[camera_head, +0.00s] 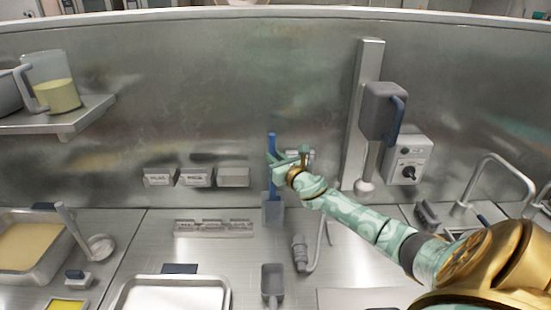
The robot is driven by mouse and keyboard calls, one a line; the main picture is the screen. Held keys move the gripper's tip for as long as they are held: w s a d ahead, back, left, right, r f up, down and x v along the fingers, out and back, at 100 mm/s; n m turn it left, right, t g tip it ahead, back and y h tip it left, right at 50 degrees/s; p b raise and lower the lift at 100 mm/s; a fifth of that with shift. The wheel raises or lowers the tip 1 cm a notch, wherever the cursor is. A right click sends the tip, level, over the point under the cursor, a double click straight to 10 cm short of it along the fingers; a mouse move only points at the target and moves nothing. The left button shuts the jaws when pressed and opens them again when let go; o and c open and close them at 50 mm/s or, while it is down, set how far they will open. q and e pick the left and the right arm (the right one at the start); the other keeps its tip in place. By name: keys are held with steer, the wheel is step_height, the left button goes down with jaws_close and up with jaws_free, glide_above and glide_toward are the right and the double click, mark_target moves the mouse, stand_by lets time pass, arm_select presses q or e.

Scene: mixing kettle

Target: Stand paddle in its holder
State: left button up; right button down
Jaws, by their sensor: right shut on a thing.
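The blue paddle (271,142) stands upright near the middle of the view, against the steel back wall. My right gripper (279,161) is shut on its upper part, and my right arm reaches in from the lower right. A narrow grey-blue holder (272,210) is directly below the paddle on the steel counter. The paddle's lower part meets the holder's top in the picture; I cannot tell how deep it sits in it. My left gripper is not in view.
Small grey boxes (195,177) are on the wall left of the paddle. A grey scoop-like container (272,283) and a grey nozzle (300,252) lie in front. A grey mixer head (383,112) is at right.

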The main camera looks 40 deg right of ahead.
steer(key=shift+f, duration=0.2)
steer(key=c, duration=0.7)
jaws_free()
steer(key=shift+s, duration=0.1)
steer(key=s+p, duration=0.1)
steer(key=s, duration=0.2)
steer(key=s+a, duration=0.1)
steer(key=s, duration=0.2)
steer(key=shift+s+a+p, duration=0.2)
steer(key=shift+s+p, duration=0.15)
steer(key=shift+s, duration=0.05)
stand_by(0.4)
